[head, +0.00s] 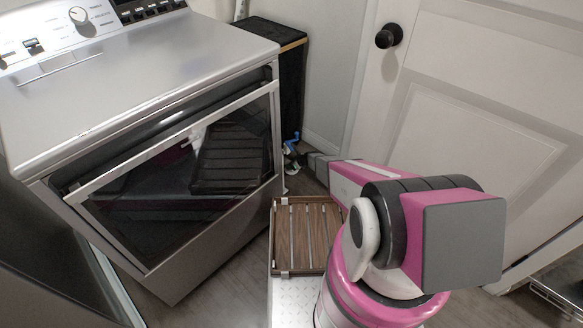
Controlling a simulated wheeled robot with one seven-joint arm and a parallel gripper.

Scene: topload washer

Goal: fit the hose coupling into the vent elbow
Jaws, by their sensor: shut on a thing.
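My gripper (316,164) is low beside the right side of the washer, at the far end of my pink and white arm. It points left and away from me, toward the gap by the wall. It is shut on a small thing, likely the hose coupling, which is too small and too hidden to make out. A small blue part (292,139) and some white and green bits show just left of the fingertips. I cannot tell which of these is the vent elbow, or whether anything there touches.
The grey washer (140,90), with its dark glass front, fills the left. A black cabinet (291,80) stands behind its right side. A white door (480,110) with a black knob (389,36) is at the right. A wire rack (560,292) sits at the lower right.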

